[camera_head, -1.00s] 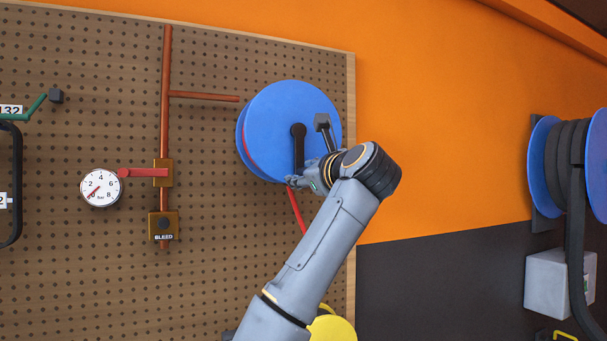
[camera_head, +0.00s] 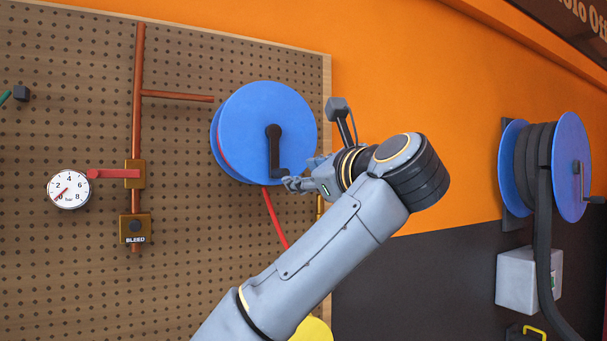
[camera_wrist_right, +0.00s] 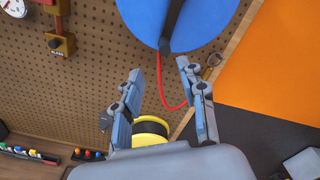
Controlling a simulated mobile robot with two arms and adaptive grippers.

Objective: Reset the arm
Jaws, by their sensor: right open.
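My right gripper (camera_head: 290,183) is at the lower right of the blue hose reel (camera_head: 255,105), in front of the pegboard. In the head view its fingertips overlap the lower end of the reel's dark crank handle (camera_head: 274,148); I cannot tell if they touch. In the right wrist view the gripper (camera_wrist_right: 160,70) is open with nothing between its fingers. The reel (camera_wrist_right: 205,22) shows beyond the fingertips there. My left gripper is in neither view.
A pressure gauge (camera_head: 68,190), a red lever (camera_head: 112,173) and copper pipe (camera_head: 138,90) are on the pegboard (camera_head: 60,110). A red hose (camera_head: 273,215) hangs from the reel. Another blue reel (camera_head: 570,165) is at right.

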